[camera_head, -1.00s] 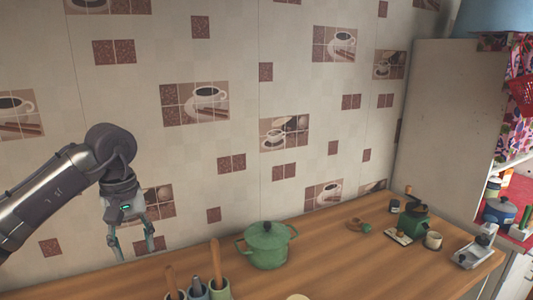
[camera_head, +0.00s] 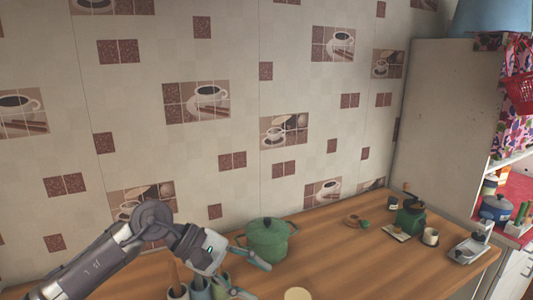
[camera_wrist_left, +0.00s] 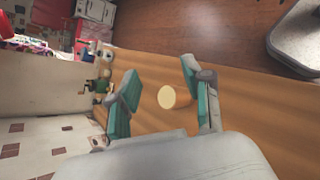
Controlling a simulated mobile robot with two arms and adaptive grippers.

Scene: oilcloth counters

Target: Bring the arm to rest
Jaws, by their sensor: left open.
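My left arm comes in from the left in the head view. My left gripper (camera_head: 250,272) is open and empty above the wooden counter (camera_head: 345,245), in front of the green pot. In the left wrist view its two teal-padded fingers (camera_wrist_left: 165,97) stand apart, with a round pale disc (camera_wrist_left: 167,97) seen between them on the counter below. The disc also shows at the bottom of the head view, right of the gripper. My right gripper is in neither view.
The lidded green pot (camera_head: 268,241) stands by the wall, close to the gripper. Utensil holders (camera_head: 200,287) are partly hidden behind the arm. A green grinder (camera_head: 410,217), a cup (camera_head: 430,237) and a metal grater (camera_head: 467,250) stand at the right. The counter's middle right is clear.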

